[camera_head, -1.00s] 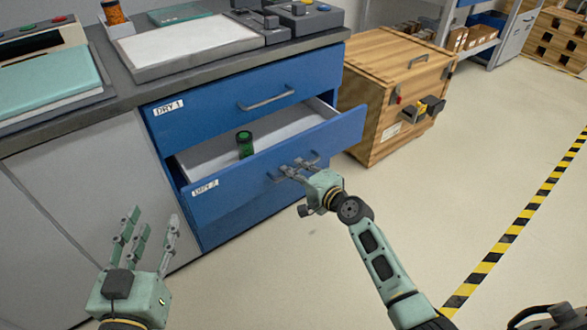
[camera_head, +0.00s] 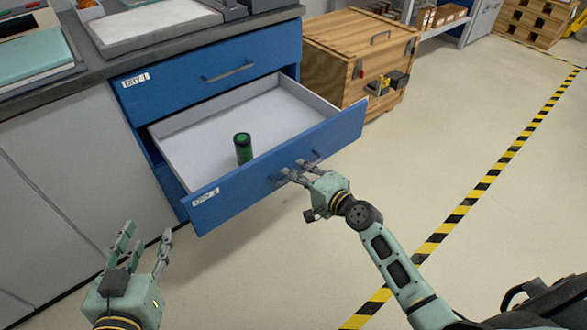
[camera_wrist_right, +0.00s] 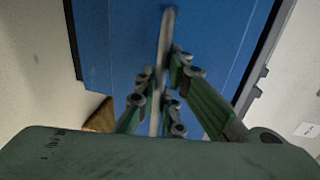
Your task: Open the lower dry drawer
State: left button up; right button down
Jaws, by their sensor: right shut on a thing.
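The lower drawer, labelled DRY 2 (camera_head: 205,197), is pulled well out of the blue cabinet, and its white inside shows. My right gripper (camera_head: 297,173) is shut on the drawer's grey bar handle (camera_head: 308,160). In the right wrist view the fingers close around the handle (camera_wrist_right: 166,50) in front of the blue drawer front (camera_wrist_right: 110,45). My left gripper (camera_head: 146,243) is open and empty, low at the left, apart from the cabinet. The upper drawer, labelled DRY 1 (camera_head: 138,77), is shut.
A wooden crate (camera_head: 345,55) with latches stands right of the cabinet. The worktop (camera_head: 85,93) above holds trays and devices. Open floor lies in front and to the right, crossed by a yellow-black stripe (camera_head: 460,212).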

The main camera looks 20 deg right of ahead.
jog(key=shift+s, duration=0.15)
jog(key=c, duration=1.8)
grip_release()
jog(key=shift+c, duration=0.2)
jog(key=v, duration=1.2)
jog(key=shift+f, duration=0.1)
